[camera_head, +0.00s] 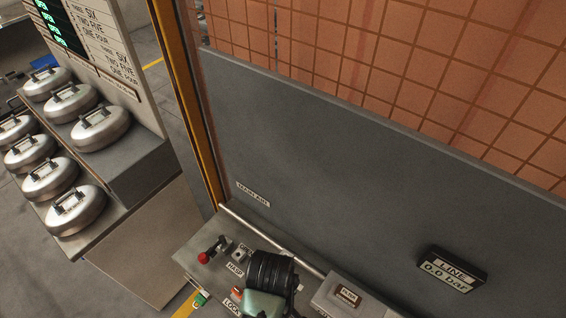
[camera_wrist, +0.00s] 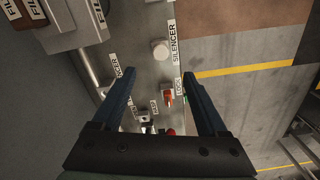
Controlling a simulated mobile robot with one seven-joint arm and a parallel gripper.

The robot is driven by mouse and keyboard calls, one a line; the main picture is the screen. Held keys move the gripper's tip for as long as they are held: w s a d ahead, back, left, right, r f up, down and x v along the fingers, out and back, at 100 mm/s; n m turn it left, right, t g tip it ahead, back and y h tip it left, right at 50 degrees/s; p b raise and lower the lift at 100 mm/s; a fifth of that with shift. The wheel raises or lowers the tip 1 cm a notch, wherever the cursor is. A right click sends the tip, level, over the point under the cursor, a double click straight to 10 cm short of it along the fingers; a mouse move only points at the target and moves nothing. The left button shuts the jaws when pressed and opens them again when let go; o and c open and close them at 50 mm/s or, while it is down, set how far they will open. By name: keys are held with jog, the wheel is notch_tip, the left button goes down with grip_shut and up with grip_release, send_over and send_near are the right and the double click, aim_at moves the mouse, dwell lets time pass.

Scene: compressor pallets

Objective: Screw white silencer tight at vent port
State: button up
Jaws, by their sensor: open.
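A white round-topped piece, which looks like the silencer (camera_wrist: 160,48), stands on the grey panel beside a SILENCER label (camera_wrist: 173,42) in the wrist view. My gripper (camera_wrist: 160,75) is open and empty, its two dark blue fingers wide apart over the panel. The white piece shows between and beyond the fingertips, apart from both. A second label ending in "NCER" (camera_wrist: 124,73) lies near the left finger. I cannot pick out the vent port for certain. The silencer cannot be made out in the head view.
An orange-red part (camera_wrist: 168,97) beside a LOCK label lies between the fingers. A red-knobbed lever (camera_head: 204,257) stands on the panel by the HASP label. A line display (camera_head: 451,270) reads 0.0 bar. Silver lidded pots (camera_head: 100,127) fill shelves at left.

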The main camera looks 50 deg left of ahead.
notch_tip(320, 180, down, 12)
jog(key=shift+s+f, duration=0.1)
dwell(0.4)
jog(key=shift+c, duration=0.3)
grip_shut()
jog(key=shift+n, duration=1.8)
jog(key=shift+r+p, duration=0.2)
jog(key=shift+p, duration=0.2)
jog(key=shift+r+p, duration=1.4)
jog(key=shift+p, duration=0.15)
jog(key=shift+r, duration=0.1)
jog(key=shift+r+p, duration=0.65)
jog(key=shift+p, duration=0.2)
